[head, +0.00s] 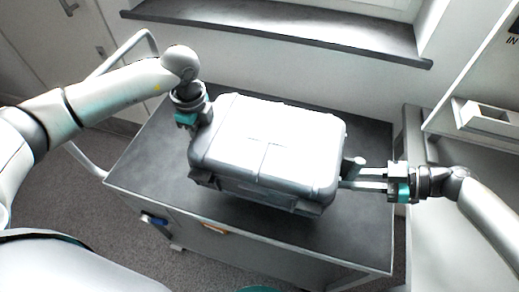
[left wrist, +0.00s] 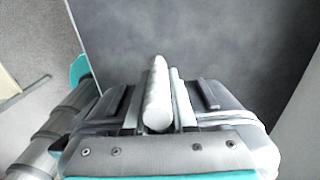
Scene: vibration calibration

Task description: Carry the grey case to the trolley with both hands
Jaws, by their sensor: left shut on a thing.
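The grey case (head: 265,150) is level over the dark top of the trolley (head: 150,160) in the head view. I cannot tell whether its underside touches the top. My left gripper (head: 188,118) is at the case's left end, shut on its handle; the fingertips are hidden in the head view. The left wrist view shows the pale round handle bar (left wrist: 157,95) between the fingers. My right gripper (head: 358,178) is at the right end, its two fingers apart and reaching towards the handle there (head: 352,166). That handle seems to be at the fingertips, apparently not clamped.
A pale push rail (head: 120,52) rises at the trolley's left end. A window sill (head: 290,28) runs along the wall behind. A white unit with a small open tray (head: 488,116) stands at the right. Bare trolley top shows around the case.

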